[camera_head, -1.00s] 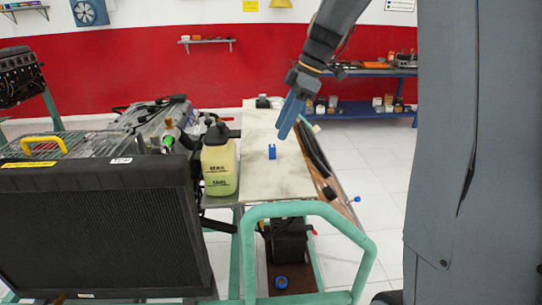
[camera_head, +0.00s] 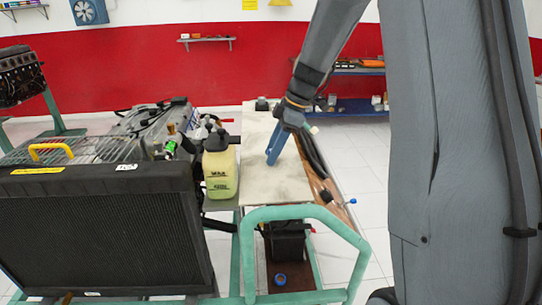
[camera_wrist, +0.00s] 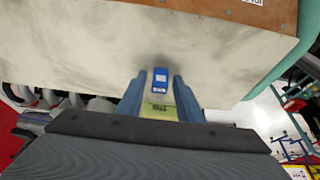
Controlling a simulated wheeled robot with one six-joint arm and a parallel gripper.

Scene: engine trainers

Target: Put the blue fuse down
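The blue fuse (camera_wrist: 160,78) shows in the wrist view between the two fingers of my gripper (camera_wrist: 160,84), with its pale label facing the camera. A narrow gap seems to show on each side of it, so the fingers look open around it. In the head view my gripper (camera_head: 273,160) points down at the pale table top (camera_head: 255,187). The fuse is hidden there behind the fingers. I cannot tell whether the fuse touches the surface.
A yellow fluid bottle (camera_head: 220,174) stands left of the table top. A radiator (camera_head: 105,235) is at the front left, and a green tube frame (camera_head: 300,212) is in front. Dark hoses (camera_head: 312,155) lie along the right edge. The near table top is clear.

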